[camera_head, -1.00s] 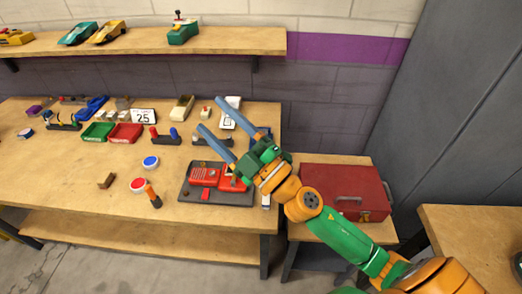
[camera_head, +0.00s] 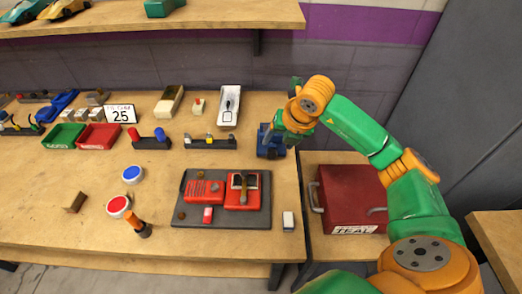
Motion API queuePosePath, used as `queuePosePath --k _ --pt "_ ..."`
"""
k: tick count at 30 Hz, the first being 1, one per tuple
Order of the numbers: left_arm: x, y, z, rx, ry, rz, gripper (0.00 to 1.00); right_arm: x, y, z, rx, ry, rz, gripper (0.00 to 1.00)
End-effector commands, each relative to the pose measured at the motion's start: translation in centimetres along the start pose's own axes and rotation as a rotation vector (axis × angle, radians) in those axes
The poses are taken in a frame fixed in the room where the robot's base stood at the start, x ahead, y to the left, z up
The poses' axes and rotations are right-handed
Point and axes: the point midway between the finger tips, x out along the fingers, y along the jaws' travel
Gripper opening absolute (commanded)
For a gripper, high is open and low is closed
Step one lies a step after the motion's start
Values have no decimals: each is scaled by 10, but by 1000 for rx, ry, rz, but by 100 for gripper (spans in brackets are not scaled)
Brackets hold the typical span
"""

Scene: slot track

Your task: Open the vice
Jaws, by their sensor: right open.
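A small blue vice (camera_head: 269,146) stands at the right edge of the wooden workbench, towards the back. My right gripper (camera_head: 279,128) is right at the vice, pointing down over its upper right side. My right wrist and fingers overlap the vice, so part of it is hidden. The right gripper is open; I cannot tell whether its fingers touch the vice. How far the vice jaws are apart is too small to see. My left gripper is not in view.
The workbench (camera_head: 60,230) holds a dark board with red parts (camera_head: 222,218), a white tray (camera_head: 229,104), red and green trays (camera_head: 98,137), and round red and blue buttons. A red toolbox (camera_head: 350,200) stands to the right, below my arm. A shelf (camera_head: 200,25) runs above.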

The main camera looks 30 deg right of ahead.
Motion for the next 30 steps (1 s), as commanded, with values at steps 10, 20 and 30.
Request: queuePosePath --k 10,20,30 --pt "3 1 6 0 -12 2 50 50 -2 -5 2 6 -2 68" --pt "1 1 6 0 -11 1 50 82 -2 -5 -2 0 1 68" --pt "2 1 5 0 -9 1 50 81 -2 -4 -2 0 1 9"
